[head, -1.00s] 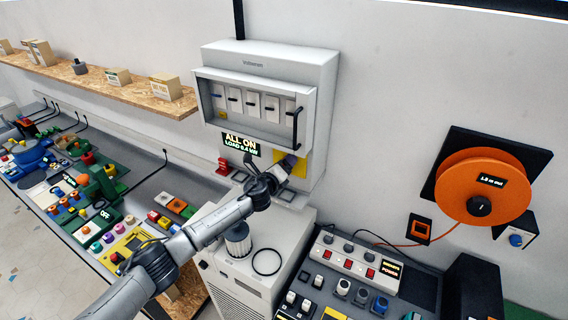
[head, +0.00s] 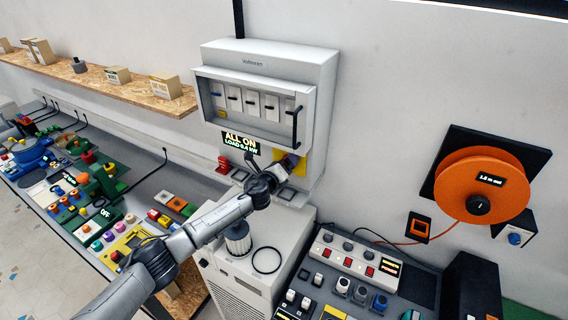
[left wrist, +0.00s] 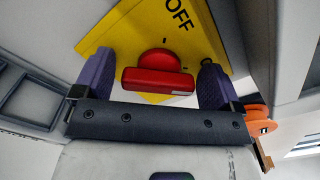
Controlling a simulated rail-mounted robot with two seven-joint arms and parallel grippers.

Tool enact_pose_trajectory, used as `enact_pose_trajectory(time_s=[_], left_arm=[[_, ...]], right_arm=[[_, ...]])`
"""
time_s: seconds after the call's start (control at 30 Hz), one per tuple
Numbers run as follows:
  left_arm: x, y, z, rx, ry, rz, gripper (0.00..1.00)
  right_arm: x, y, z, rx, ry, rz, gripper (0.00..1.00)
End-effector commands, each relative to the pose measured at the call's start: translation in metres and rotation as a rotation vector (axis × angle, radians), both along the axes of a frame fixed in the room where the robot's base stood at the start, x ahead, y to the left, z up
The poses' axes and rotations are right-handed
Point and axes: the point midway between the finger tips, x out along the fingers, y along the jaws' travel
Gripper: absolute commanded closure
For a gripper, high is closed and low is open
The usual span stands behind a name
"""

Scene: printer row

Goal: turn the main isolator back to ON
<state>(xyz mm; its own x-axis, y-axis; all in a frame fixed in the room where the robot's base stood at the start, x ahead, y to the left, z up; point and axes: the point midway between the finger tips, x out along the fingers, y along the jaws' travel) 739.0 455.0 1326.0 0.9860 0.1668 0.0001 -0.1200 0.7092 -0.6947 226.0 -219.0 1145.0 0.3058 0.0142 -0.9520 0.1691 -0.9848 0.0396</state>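The main isolator is a red rotary knob with a bar handle (left wrist: 158,80) on a yellow plate (left wrist: 120,37), clear in the left wrist view. The word OFF is printed on the plate above and right of the knob. The bar lies nearly level across that picture. My left gripper (left wrist: 156,85) is open, with one purple finger on each side of the bar and gaps between them. In the head view my left gripper (head: 284,166) is at the yellow plate (head: 300,167) low on the grey cabinet (head: 262,60) and hides the knob. My right gripper is not in view.
A white cabinet with a round filter (head: 237,240) stands below. An orange reel (head: 483,187) hangs at right.

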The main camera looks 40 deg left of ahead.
Motion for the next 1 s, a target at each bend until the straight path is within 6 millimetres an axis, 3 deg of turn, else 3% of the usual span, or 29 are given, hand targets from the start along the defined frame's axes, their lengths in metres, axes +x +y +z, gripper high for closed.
enact_pose_trajectory(time_s=[0.47, 1.0], left_arm=[[-0.007, -0.001, 0.0, -0.001, -0.001, -0.001, 0.02], [-0.09, -0.015, -0.003, 0.0, 0.002, -0.002, 0.02]], right_arm=[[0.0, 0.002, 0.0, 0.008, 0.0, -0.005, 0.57], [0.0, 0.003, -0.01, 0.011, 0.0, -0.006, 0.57]])
